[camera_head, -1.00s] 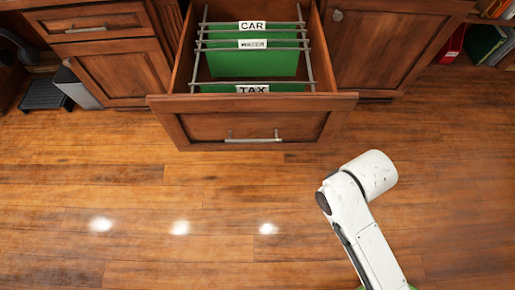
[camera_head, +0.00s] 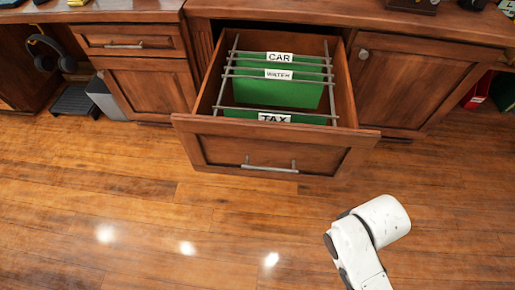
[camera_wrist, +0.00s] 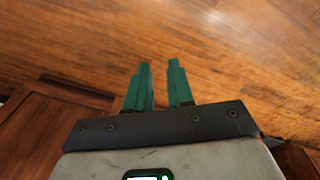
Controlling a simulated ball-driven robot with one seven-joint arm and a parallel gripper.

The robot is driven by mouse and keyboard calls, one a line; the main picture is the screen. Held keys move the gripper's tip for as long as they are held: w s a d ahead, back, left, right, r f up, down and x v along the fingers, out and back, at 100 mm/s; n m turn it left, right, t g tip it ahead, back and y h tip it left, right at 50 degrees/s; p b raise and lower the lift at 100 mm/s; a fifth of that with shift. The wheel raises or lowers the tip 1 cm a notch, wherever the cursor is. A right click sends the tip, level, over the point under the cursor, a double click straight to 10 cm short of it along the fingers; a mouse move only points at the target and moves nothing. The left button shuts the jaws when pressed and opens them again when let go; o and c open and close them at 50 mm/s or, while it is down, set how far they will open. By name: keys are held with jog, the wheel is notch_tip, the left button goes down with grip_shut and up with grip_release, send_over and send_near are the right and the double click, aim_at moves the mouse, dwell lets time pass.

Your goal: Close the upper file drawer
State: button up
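The upper file drawer (camera_head: 228,146) stands pulled far out of the wooden cabinet in the head view. It holds green hanging folders (camera_head: 272,92) labelled CAR, WATER and TAX on metal rails. Its front has a metal bar handle (camera_head: 270,168). In the wrist view my gripper (camera_wrist: 160,75) shows two green fingers with a gap between them and nothing in the gap. It points over the wood floor. The head view shows my white arm at the lower right, apart from the drawer front; the gripper itself is out of that view.
A closed small drawer (camera_head: 125,43) and a cabinet door (camera_head: 148,86) are left of the open drawer. Another closed door (camera_head: 395,85) is at its right. Headphones (camera_head: 50,50) hang at the far left. The wood floor (camera_head: 130,215) in front is clear.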

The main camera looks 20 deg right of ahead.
jog(key=w+n+h, duration=0.1)
jog(key=w+n, duration=0.1)
jog(key=w+n+h, duration=0.2)
jog(key=w+n+t+h, duration=0.1)
jog(key=w+n, duration=0.1)
jog(key=n, duration=0.1)
jog(key=shift+w+a+r+p, duration=0.2)
jog(key=shift+a+r+p, duration=0.1)
jog(key=shift+r+p, duration=0.1)
grip_shut()
jog(key=n+t+h+p, duration=0.2)
jog(key=n+t+h, duration=0.2)
jog(key=n+t, duration=1.45)
send_near(233, 129)
jog(key=w+r+n+g+b, duration=0.1)
jog(key=w, duration=0.1)
jog(key=w+d+r+n+g+b, duration=0.1)
jog(key=w+g, duration=0.1)
jog(key=w+d+r+n+g+b, duration=0.1)
jog(key=w+n+g, duration=0.1)
jog(key=shift+r, duration=0.25)
